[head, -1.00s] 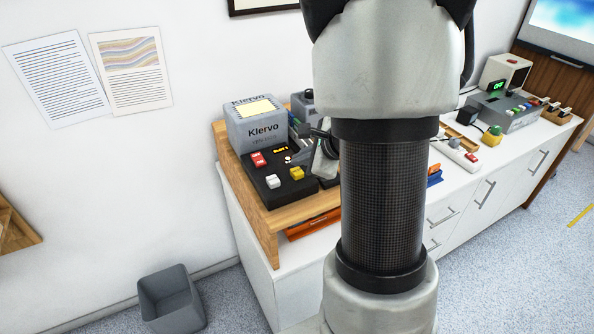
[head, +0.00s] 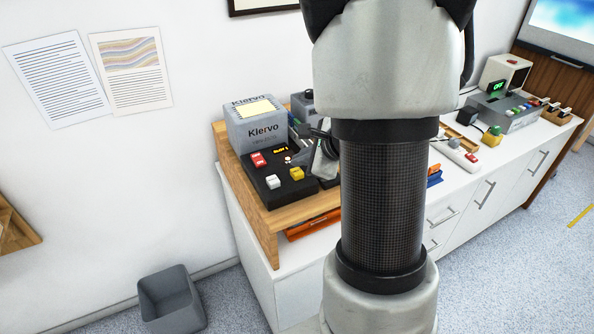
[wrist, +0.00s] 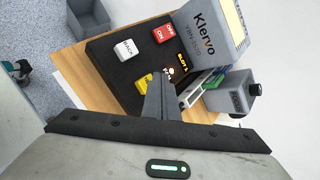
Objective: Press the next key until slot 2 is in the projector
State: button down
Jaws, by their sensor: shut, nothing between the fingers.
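The grey Klervo projector (head: 262,132) stands on a wooden shelf at the back left. A black key panel (head: 275,197) in front of it carries a red on/off key (wrist: 165,33), a white BACK key (wrist: 126,47) and a yellow key (wrist: 142,81). The yellow key's lettering is partly covered by my gripper in the wrist view. The small display (wrist: 182,61) reads SLOT 1. My gripper (wrist: 160,76) is shut and empty, its tips over the panel beside the yellow key. I cannot tell whether they touch it. In the head view my arm hides most of the gripper.
A grey knobbed unit (wrist: 232,92) stands beside the projector. The white cabinet top (head: 460,185) runs right, with another control box (head: 510,110) on it. Orange items lie under the wooden shelf (head: 262,232). A grey bin (head: 170,298) stands on the floor.

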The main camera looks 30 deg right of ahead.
aim_at(300, 174)
jog(key=shift+f, duration=0.1)
dwell(0.4)
jog(key=shift+f+b, duration=0.35)
jog(key=shift+b, duration=0.35)
jog(key=shift+f+b, duration=0.85)
jog(key=shift+b, duration=0.05)
dwell(0.7)
jog(key=shift+r, duration=0.1)
jog(key=shift+r+p, duration=0.95)
jog(key=shift+r, duration=0.25)
notch_tip(300, 174, up, 5)
jog(key=p, duration=0.4)
dwell(0.5)
